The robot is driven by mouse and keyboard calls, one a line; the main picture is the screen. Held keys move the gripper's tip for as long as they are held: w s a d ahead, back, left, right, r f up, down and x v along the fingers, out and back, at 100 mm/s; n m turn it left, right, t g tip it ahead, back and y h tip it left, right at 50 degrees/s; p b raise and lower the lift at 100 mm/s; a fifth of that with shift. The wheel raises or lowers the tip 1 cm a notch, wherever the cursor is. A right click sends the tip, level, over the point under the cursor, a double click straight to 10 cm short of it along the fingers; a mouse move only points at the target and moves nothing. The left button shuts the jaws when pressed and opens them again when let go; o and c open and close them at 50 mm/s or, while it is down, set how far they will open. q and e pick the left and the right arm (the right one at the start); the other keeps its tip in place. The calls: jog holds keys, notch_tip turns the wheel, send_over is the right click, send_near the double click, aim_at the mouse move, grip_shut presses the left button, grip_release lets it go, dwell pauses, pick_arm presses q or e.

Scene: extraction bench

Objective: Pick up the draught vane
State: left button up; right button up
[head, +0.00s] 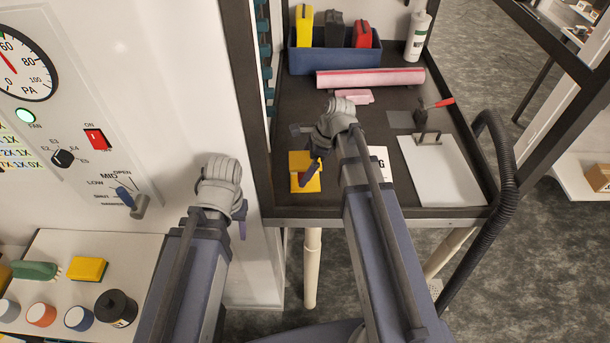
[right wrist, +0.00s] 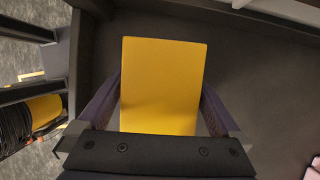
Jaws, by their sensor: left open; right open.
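A yellow object (head: 299,161), which I take to be the draught vane, stands on the dark bench top by the bench's left post. In the right wrist view it appears as a plain yellow plate (right wrist: 162,85) between my two fingers. My right gripper (head: 312,170) is open around it, with a finger on either side; I cannot tell whether they touch it. The wrist hides part of it in the head view. My left gripper (head: 241,229) is open and empty in front of the white cabinet, mostly hidden behind its own wrist.
A blue bin (head: 335,60), a pink roll (head: 370,77), a white bottle (head: 418,35), a red-handled tool (head: 436,104) and a clipboard (head: 440,172) are on the bench. A black hose (head: 497,190) runs along its right side. A white shelf (head: 95,247) with jars is lower left.

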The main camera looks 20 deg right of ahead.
jog(key=shift+b+x, duration=0.65)
jog(key=shift+x, duration=0.6)
pick_arm(q)
notch_tip(320, 180, down, 2)
jog(key=shift+f, duration=0.1)
pick_arm(e)
jog(key=shift+r, duration=0.1)
jog(key=c, duration=1.2)
jog(key=shift+r, duration=0.1)
jog(key=shift+c, duration=0.2)
pick_arm(q)
notch_tip(320, 180, up, 10)
jog(key=p, duration=1)
pick_arm(e)
notch_tip(320, 180, up, 10)
jog(key=shift+f, duration=0.1)
